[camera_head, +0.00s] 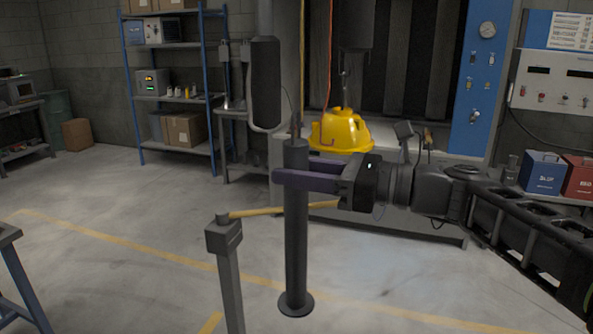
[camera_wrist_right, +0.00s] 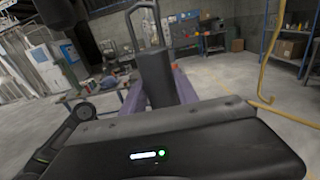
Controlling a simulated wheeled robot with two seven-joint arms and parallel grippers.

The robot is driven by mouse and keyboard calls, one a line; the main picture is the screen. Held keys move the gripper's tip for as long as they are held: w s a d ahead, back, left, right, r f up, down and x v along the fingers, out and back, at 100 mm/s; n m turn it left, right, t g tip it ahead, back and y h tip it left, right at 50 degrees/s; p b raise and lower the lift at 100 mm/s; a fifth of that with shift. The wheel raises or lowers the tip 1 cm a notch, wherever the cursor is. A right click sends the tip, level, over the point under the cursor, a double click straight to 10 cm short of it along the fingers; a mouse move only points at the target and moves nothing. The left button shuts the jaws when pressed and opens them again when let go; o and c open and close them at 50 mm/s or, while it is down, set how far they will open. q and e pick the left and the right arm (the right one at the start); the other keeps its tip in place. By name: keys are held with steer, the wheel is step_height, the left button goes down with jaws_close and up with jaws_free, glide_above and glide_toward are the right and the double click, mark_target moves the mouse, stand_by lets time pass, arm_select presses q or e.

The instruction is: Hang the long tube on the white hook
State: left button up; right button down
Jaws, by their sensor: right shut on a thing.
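The long tube (camera_head: 296,240) is a dark grey upright cylinder with a wider round flange at its lower end. My right gripper (camera_head: 283,178), with purple fingers, is shut on its upper part, coming in from the right. The tube's top also shows in the right wrist view (camera_wrist_right: 157,72), with a thin grey loop standing on it. The tube looks upright and appears held above the floor. I cannot make out a white hook for certain in either view. My left gripper is not in view.
A dark rounded panel (camera_head: 265,85) hangs just above and left of the tube. A grey post (camera_head: 229,280) with a yellow bar stands left of the tube. Shelves (camera_head: 178,98) stand at the back left. Open floor lies left.

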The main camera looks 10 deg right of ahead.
steer(key=shift+a+r, duration=0.1)
steer(key=shift+a, duration=0.05)
steer(key=shift+x, duration=1.05)
steer(key=shift+w+a+p, duration=0.1)
steer(key=shift+p, duration=0.2)
steer(key=shift+x, duration=1.4)
steer(key=shift+f+b, duration=0.7)
steer(key=shift+f, duration=0.35)
steer(key=c, duration=1.1)
jaws_free()
steer(key=shift+o, duration=1.2)
steer(key=shift+f, duration=0.15)
